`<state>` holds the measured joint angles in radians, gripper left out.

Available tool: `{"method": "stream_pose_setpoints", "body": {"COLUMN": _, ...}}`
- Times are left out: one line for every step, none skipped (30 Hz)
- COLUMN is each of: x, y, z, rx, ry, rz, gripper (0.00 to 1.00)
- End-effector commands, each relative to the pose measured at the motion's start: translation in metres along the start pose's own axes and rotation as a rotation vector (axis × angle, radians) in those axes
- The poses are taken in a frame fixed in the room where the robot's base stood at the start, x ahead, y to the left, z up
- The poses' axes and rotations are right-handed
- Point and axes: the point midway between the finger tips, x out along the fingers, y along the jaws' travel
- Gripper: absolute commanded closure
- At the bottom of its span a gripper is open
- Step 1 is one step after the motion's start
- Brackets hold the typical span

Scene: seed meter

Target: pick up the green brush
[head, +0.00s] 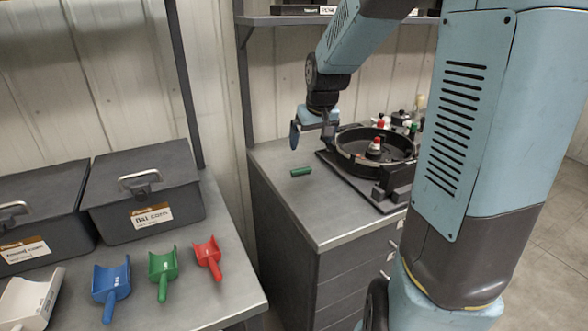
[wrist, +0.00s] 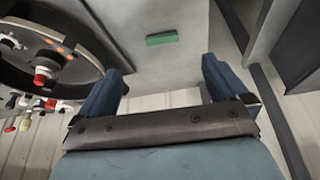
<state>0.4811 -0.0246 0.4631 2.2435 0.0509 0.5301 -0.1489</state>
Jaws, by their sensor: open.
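The green brush (head: 301,172) is a small green block lying on the grey top of the drawer cabinet, left of the round black seed meter (head: 350,150). In the wrist view the brush (wrist: 162,38) lies beyond the fingertips, between their lines and apart from them. My gripper (head: 312,137) is open and empty above the cabinet top, behind the brush in the head view. Its two blue fingers (wrist: 162,72) show in the wrist view with a clear gap between them.
The seed meter's ring (wrist: 95,20) is close on the left in the wrist view. Blue (head: 111,290), green (head: 163,272) and red (head: 208,256) scoops and a grey case (head: 140,185) stand on the left bench. The cabinet top around the brush is clear.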

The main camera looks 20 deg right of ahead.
Motion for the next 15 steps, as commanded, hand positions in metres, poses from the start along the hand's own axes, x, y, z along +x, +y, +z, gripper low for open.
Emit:
{"method": "stream_pose_setpoints", "body": {"x": 0.008, "y": 0.002, "z": -0.004, "rx": 0.003, "ry": -0.001, "rz": -0.010, "gripper": 0.00}}
{"method": "stream_pose_setpoints", "body": {"x": 0.011, "y": 0.003, "z": -0.006, "rx": 0.003, "ry": -0.001, "rz": -0.014, "gripper": 0.00}}
{"method": "stream_pose_setpoints", "body": {"x": 0.015, "y": 0.004, "z": -0.008, "rx": 0.004, "ry": 0.000, "rz": -0.018, "gripper": 0.00}}
{"method": "stream_pose_setpoints", "body": {"x": 0.017, "y": 0.004, "z": -0.009, "rx": 0.004, "ry": 0.000, "rz": -0.021, "gripper": 0.00}}
{"method": "stream_pose_setpoints", "body": {"x": 0.019, "y": 0.004, "z": -0.011, "rx": 0.003, "ry": 0.001, "rz": -0.024, "gripper": 0.00}}
{"method": "stream_pose_setpoints", "body": {"x": 0.021, "y": 0.004, "z": -0.011, "rx": 0.003, "ry": 0.002, "rz": -0.026, "gripper": 0.00}}
{"method": "stream_pose_setpoints", "body": {"x": 0.023, "y": 0.004, "z": -0.012, "rx": 0.004, "ry": 0.002, "rz": -0.028, "gripper": 0.00}}
{"method": "stream_pose_setpoints", "body": {"x": 0.025, "y": 0.004, "z": -0.012, "rx": 0.004, "ry": 0.002, "rz": -0.028, "gripper": 0.00}}
{"method": "stream_pose_setpoints", "body": {"x": 0.029, "y": 0.004, "z": -0.012, "rx": 0.004, "ry": 0.001, "rz": -0.029, "gripper": 0.00}}
{"method": "stream_pose_setpoints", "body": {"x": 0.032, "y": 0.004, "z": -0.012, "rx": 0.003, "ry": 0.000, "rz": -0.029, "gripper": 0.00}}
{"method": "stream_pose_setpoints", "body": {"x": 0.035, "y": 0.004, "z": -0.012, "rx": 0.002, "ry": 0.000, "rz": -0.029, "gripper": 0.00}}
{"method": "stream_pose_setpoints", "body": {"x": 0.040, "y": 0.004, "z": -0.013, "rx": 0.003, "ry": 0.000, "rz": -0.030, "gripper": 0.00}}
{"method": "stream_pose_setpoints", "body": {"x": 0.045, "y": 0.004, "z": -0.012, "rx": 0.003, "ry": -0.001, "rz": -0.030, "gripper": 0.00}}
{"method": "stream_pose_setpoints", "body": {"x": 0.049, "y": 0.004, "z": -0.012, "rx": 0.002, "ry": -0.001, "rz": -0.030, "gripper": 0.00}}
{"method": "stream_pose_setpoints", "body": {"x": 0.055, "y": 0.003, "z": -0.012, "rx": 0.004, "ry": 0.000, "rz": -0.031, "gripper": 0.00}}
